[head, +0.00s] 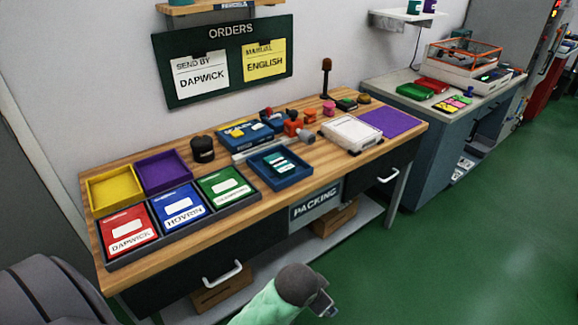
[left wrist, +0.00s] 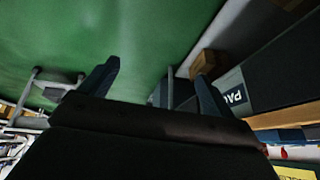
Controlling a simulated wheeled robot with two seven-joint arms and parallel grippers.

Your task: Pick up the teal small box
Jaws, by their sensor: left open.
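A small teal box (head: 281,163) with white markings lies in the dark blue open tray (head: 262,177) near the middle of the wooden packing table (head: 232,205). My left gripper (head: 322,304) is low in front of the table, at the bottom of the head view, well apart from the box. In the left wrist view my left gripper (left wrist: 157,82) has its two dark fingers spread, with nothing between them but green floor behind. The teal box is not seen in the left wrist view. My right gripper is not in view.
Red (head: 127,229), blue (head: 178,205) and green (head: 224,185) boxes fill a rack left of the tray. Behind them are a yellow tray (head: 112,187) and a purple tray (head: 163,171). Tools crowd behind the blue tray; a white case (head: 352,133) stands right. Drawer handles (head: 222,275) jut forward.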

